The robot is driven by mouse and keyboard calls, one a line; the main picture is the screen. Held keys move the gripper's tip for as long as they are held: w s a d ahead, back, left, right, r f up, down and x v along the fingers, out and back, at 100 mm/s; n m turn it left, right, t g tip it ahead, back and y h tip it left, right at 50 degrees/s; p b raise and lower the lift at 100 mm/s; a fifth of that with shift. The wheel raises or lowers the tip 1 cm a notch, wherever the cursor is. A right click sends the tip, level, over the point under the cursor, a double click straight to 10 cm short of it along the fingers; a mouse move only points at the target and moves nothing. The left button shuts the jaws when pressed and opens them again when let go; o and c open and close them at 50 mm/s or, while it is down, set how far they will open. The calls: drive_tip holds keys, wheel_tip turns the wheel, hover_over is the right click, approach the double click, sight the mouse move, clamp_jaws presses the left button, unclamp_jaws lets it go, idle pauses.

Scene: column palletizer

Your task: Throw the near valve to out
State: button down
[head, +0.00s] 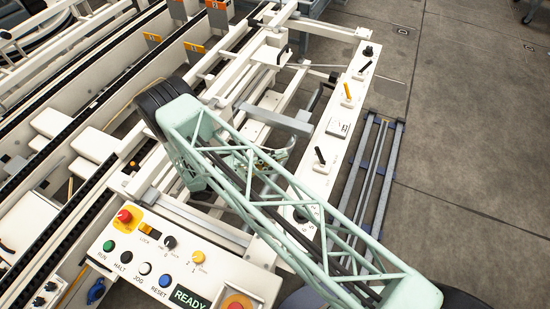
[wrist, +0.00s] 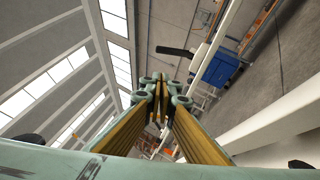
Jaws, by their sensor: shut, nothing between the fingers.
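A white panel (head: 328,140) runs down the right side of the machine and carries several small levers. A black-handled lever (head: 320,155) stands on its nearer part, and an orange-handled lever (head: 348,91) and another black-handled lever (head: 365,67) stand farther up. Which one is the near valve, and any out marking, I cannot read. My gripper (head: 270,157) is partly hidden behind my arm, left of the nearer black lever and apart from it in the picture. In the wrist view my gripper (wrist: 160,82) has its fingertips together with nothing between them. A dark bar (wrist: 175,52) shows beyond the fingertips.
A control panel (head: 165,262) with a red stop button (head: 124,215) and coloured knobs is at the lower left. Conveyor rails and white frames fill the left. A grey slatted rack (head: 374,170) lies right of the lever panel; the floor (head: 470,130) beyond is clear.

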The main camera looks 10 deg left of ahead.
sight(320, 157)
drive_tip(key=d+r, duration=0.3)
drive_tip(key=d, duration=0.5)
drive_tip(key=shift+d+r+b, duration=0.3)
drive_tip(key=shift+d+r, duration=0.1)
